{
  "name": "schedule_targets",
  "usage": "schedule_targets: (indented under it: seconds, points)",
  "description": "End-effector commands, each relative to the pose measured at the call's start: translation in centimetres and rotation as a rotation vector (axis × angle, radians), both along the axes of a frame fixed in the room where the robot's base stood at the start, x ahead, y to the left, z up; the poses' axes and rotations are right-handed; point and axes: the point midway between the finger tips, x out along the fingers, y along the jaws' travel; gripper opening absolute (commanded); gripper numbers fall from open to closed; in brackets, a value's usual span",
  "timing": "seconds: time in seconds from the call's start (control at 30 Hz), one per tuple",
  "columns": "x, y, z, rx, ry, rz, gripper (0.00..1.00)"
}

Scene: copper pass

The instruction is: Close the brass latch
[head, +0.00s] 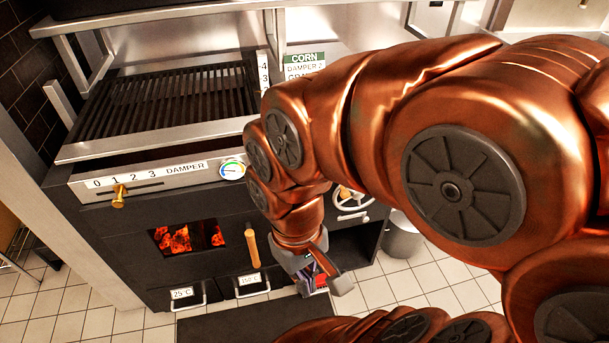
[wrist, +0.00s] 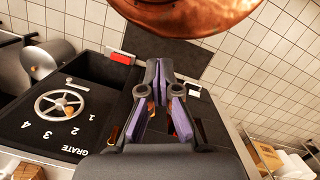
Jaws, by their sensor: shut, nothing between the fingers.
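An upright handle (head: 252,250), wood-coloured with a brass-like top, stands on the black oven front, right of the glowing firebox window (head: 187,238). It may be the brass latch; I cannot tell whether it is closed. My gripper (head: 320,272) is low in front of the oven, to the right of this handle and apart from it in the head view. In the wrist view, my gripper's purple-lined fingers (wrist: 159,75) meet at the tips and are empty. They cover part of the oven front behind them, and the handle is not clear there.
A brass damper knob (head: 118,196) sits on the upper panel near 0 and 1. The grate handwheel (wrist: 62,106) is at the left in the wrist view. Two drawer handles (head: 190,300) (head: 252,286) jut out low. A grey bin (head: 403,238) stands right of the oven.

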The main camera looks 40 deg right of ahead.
Motion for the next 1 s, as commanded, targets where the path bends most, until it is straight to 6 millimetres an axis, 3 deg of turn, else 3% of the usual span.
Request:
schedule_targets:
  seconds: [0.27,0.47,0.63,0.87,1.0]
  points:
    - [1.2,0.5,-0.2,0.024,0.005,-0.047,0.00]
    - [6.0,1.7,0.1,0.120,0.019,-0.242,0.00]
    - [11.0,1.5,0.4,0.228,0.053,-0.471,0.00]
    - [17.7,-1.9,0.4,0.380,0.115,-0.812,0.00]
    - [21.3,-5.8,-0.1,0.472,0.161,-1.036,0.00]
